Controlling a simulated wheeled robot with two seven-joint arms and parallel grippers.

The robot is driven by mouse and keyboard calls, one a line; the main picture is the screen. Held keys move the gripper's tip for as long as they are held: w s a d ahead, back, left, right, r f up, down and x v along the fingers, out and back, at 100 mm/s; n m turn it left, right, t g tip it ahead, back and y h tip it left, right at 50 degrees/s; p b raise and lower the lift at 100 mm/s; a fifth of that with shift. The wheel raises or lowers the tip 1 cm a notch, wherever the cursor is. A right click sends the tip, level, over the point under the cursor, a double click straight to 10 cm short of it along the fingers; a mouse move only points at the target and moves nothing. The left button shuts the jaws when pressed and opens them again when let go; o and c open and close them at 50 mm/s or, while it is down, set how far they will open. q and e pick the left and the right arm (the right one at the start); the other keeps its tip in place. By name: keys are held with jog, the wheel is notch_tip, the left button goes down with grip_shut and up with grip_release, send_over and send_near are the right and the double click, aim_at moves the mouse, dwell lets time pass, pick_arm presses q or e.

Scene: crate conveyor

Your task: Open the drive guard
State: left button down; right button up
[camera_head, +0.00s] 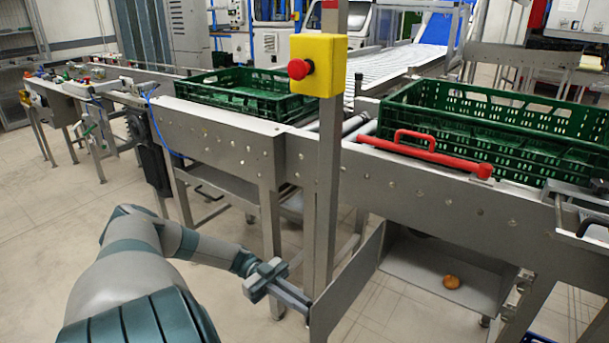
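The drive guard looks to be the flat grey metal panel (347,284) below the conveyor side. It stands swung outward at an angle, and an open bay (425,265) shows to its right. My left gripper (302,302) reaches in from the left, with its fingertips at the panel's near, lower left edge. The fingers are seen nearly edge-on, so I cannot tell whether they touch or grip the panel, or whether they are open or shut. My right gripper is not in view.
A post (327,180) with a yellow box and red stop button (299,69) stands near the panel. Green crates (240,106) (455,135) and a red handle (425,153) are above. Floor at lower left is clear.

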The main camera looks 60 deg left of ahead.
pick_arm(q)
jog(key=shift+w+a+r, duration=0.1)
jog(key=shift+w+a, duration=0.05)
jog(key=shift+w, duration=0.05)
jog(key=c, duration=2)
grip_release()
jog(key=shift+o, duration=0.7)
jog(key=shift+w, duration=0.1)
